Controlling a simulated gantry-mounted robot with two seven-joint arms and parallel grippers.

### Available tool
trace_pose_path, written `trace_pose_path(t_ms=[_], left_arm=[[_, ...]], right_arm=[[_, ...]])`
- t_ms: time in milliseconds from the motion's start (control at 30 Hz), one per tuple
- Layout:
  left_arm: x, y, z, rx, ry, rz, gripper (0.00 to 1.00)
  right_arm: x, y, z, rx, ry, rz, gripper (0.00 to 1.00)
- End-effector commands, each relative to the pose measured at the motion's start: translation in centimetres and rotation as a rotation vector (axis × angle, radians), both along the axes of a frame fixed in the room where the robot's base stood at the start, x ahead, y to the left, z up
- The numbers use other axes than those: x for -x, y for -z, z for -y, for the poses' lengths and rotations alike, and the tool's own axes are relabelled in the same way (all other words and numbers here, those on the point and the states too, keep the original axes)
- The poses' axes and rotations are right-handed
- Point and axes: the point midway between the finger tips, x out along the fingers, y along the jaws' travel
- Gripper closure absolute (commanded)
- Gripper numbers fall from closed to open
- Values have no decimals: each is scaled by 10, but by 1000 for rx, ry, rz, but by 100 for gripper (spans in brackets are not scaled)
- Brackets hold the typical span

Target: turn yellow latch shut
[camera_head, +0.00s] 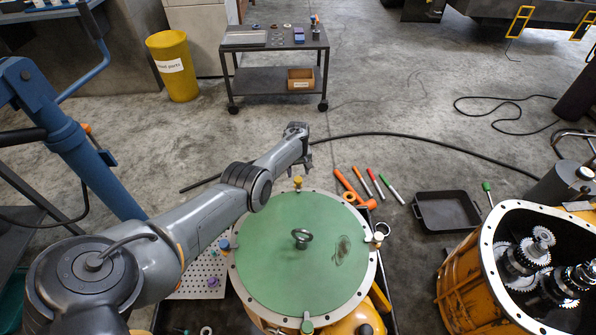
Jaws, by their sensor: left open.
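The round green cover (283,268) sits on the housing, with a metal ring bolt (301,238) at its middle. A small yellow latch (297,182) stands at the far edge of the cover's rim. My left gripper (308,166) is open just beyond and above the yellow latch, and I see no contact. Whether the latch is turned over the rim is too small to tell. A blue latch (225,244) is on the left rim, a green latch (307,325) on the near rim. My right gripper is not in view.
An open orange housing with gears (525,255) stands at right. A cart (278,71) and yellow bin (174,68) stand behind. A cable (420,139) crosses the floor.

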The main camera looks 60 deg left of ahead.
Motion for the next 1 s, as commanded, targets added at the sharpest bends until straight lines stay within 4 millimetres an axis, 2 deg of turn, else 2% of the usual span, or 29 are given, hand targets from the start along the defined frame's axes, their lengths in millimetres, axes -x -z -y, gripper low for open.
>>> trace_pose_path(t_ms=[33, 100, 400, 600, 1000], left_arm=[[0, -16, 0, -1, 0, 1, 39], [0, -26, 0, -1, 0, 1, 39], [0, -57, 1, 1, 0, 0, 39], [0, -63, 1, 1, 0, 0, 39], [0, -63, 0, 1, 0, 0, 39]], right_arm=[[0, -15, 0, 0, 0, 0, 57], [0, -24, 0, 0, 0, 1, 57], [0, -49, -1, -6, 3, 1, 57], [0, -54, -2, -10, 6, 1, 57], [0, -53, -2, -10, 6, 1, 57]])
